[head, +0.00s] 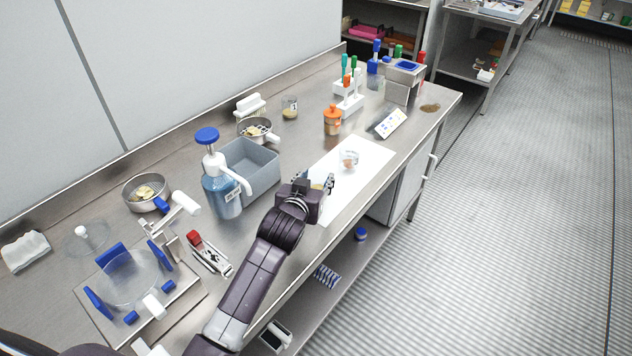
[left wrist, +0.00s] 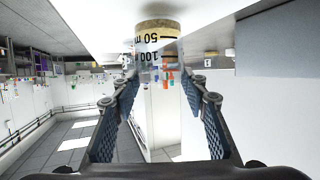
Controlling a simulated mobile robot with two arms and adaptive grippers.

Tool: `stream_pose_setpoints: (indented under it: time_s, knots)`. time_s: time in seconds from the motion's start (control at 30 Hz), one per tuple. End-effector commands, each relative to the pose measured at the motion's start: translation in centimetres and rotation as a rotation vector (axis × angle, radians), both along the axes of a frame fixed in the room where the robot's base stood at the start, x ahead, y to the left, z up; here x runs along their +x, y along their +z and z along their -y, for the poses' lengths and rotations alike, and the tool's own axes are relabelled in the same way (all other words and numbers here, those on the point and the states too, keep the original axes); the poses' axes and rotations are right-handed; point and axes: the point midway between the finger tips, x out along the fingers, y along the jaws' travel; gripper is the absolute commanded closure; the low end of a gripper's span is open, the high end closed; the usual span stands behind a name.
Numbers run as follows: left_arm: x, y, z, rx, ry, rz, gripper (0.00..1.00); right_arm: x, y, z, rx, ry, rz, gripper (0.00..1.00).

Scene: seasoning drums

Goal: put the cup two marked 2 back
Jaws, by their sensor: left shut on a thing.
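My left gripper (head: 319,187) is shut on a small clear cup over the near part of the white mat (head: 370,157). In the left wrist view this cup (left wrist: 158,38) shows black scale marks, 50 and 100, and a pale yellow-brown content at one end. The gripper's fingers (left wrist: 158,84) lie on both sides of it. I cannot read a 2 on it. Another clear cup (head: 349,159) with some orange-brown content stands on the mat beyond the gripper. A third cup (head: 289,107) with yellowish content stands farther back near the wall. My right gripper is not in view.
A grey bin (head: 262,172) and a blue-capped pump bottle (head: 221,185) stand left of the gripper. An orange-capped jar (head: 332,120), a tilted card (head: 387,123) and a steel box (head: 404,82) stand beyond. The bench's front edge runs close on the right.

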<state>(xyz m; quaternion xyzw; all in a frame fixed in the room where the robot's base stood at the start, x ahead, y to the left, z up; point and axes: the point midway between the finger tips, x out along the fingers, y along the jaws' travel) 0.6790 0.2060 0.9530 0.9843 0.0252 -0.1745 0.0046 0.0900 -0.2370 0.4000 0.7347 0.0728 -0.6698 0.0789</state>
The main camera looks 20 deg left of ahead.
Motion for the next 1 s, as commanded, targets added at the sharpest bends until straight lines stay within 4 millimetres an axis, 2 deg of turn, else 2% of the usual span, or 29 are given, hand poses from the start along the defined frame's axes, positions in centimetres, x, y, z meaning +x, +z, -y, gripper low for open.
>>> stream_pose_setpoints:
  time_s: [0.1, 0.37, 0.4, 0.53, 0.83, 1.0]
  knots:
    - [0.0, -1.2, 0.0, 0.0, 0.0, -0.001, 0.87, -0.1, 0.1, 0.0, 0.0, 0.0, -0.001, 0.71]
    - [0.0, -1.3, 0.0, 0.0, 0.0, 0.001, 0.87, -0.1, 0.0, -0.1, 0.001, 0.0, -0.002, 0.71]
    - [0.0, -1.3, 0.0, 0.0, 0.0, 0.001, 0.56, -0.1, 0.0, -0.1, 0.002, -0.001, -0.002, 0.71]
    - [0.0, -1.3, 0.0, 0.0, 0.0, 0.001, 0.42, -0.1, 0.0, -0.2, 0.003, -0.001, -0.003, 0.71]
    - [-0.1, -1.3, 0.0, 0.0, 0.0, 0.001, 0.42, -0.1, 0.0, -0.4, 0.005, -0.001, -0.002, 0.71]
    - [-1.2, -0.9, 0.1, -0.001, -0.001, 0.002, 0.42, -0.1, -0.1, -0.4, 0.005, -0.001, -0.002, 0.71]
